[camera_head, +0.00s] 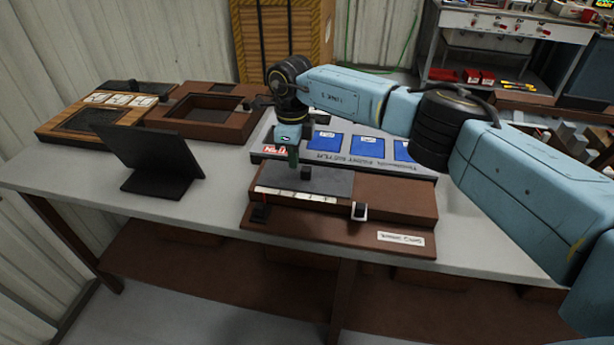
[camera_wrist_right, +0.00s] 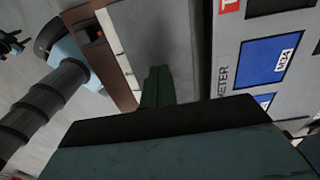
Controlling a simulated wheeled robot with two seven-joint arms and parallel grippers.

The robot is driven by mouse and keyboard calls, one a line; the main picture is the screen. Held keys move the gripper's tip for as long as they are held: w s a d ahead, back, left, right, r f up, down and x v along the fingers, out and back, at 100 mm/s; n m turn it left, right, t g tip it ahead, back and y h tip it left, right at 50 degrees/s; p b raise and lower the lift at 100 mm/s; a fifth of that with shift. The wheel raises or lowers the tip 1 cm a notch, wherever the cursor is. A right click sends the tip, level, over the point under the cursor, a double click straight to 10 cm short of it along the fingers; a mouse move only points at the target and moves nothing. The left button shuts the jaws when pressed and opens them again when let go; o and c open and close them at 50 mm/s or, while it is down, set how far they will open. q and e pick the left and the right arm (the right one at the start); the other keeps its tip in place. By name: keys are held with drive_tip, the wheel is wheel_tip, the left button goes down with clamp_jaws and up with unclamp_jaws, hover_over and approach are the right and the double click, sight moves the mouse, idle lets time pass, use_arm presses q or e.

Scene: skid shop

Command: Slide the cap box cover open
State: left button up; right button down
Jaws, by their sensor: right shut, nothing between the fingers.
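The cap box (camera_head: 400,200) is a low brown box on the table.
A grey panel with blue labelled squares (camera_head: 367,147) lies right behind the box. A black tablet stand (camera_head: 155,160) stands to the left. A brown tray (camera_head: 245,122) and a wooden tray (camera_head: 55,127) lie at the back left. The table's front strip is clear.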

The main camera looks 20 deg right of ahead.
sight(310, 169)
drive_tip(key=shift+f+b, duration=1.05)
drive_tip(key=shift+f, duration=0.5)
drive_tip(key=shift+r+p, duration=0.3)
drive_tip(key=shift+r, duration=0.1)
drive_tip(key=shift+d, duration=0.1)
drive_tip(key=shift+s+d+p, duration=0.25)
drive_tip(key=shift+d+p, duration=0.05)
drive_tip(key=shift+p, duration=0.15)
drive_tip(key=shift+s+d+p, duration=0.35)
drive_tip(key=shift+d+p, duration=0.15)
drive_tip(key=shift+d, duration=0.1)
drive_tip(key=shift+s+d+p, duration=0.35)
drive_tip(key=shift+d+p, duration=0.1)
drive_tip(key=shift+d, duration=0.1)
drive_tip(key=shift+s+d, duration=0.1)
